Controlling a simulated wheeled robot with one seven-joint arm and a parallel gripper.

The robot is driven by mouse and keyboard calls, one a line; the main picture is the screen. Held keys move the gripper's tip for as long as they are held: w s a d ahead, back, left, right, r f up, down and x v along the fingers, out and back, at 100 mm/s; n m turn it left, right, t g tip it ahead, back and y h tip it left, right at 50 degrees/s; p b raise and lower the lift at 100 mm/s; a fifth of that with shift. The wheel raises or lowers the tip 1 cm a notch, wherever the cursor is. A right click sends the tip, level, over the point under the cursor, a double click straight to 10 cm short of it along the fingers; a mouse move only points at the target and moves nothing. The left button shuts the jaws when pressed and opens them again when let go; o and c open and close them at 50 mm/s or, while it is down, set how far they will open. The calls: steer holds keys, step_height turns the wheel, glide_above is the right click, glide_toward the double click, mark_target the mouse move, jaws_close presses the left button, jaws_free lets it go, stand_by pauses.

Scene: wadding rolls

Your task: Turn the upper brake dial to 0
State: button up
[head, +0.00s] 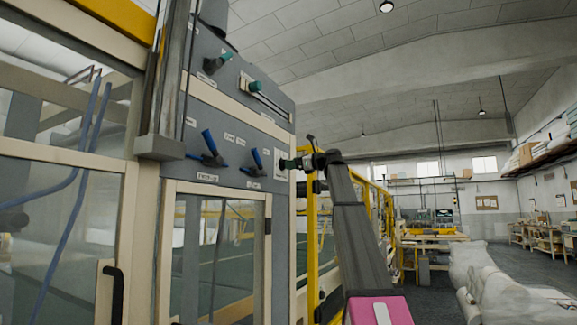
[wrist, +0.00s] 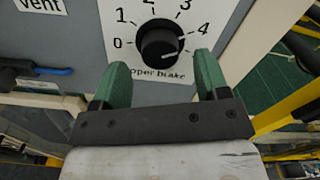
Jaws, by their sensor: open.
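The upper brake dial (wrist: 160,43) is a round black knob on a white plate (wrist: 118,43) with printed numbers, in the wrist view. My gripper (wrist: 161,60) is open, with one green finger at the lower left of the dial and one at the lower right. The fingers look apart from the knob; the depth gap is hard to judge. The right finger hides part of the scale. In the head view my gripper (head: 287,163) is at the panel's right edge, and the dial is not clear.
The grey panel (head: 230,138) carries blue levers (head: 208,148) left of my gripper and green-knobbed controls (head: 255,87) above. One blue lever (wrist: 35,72) is at left in the wrist view. A yellow frame (head: 312,225) stands right of the panel. Open floor lies farther right.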

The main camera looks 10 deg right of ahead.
steer(key=shift+x, duration=1.3)
steer(key=shift+c, duration=0.3)
steer(key=c, duration=0.9)
steer(key=shift+o, duration=0.2)
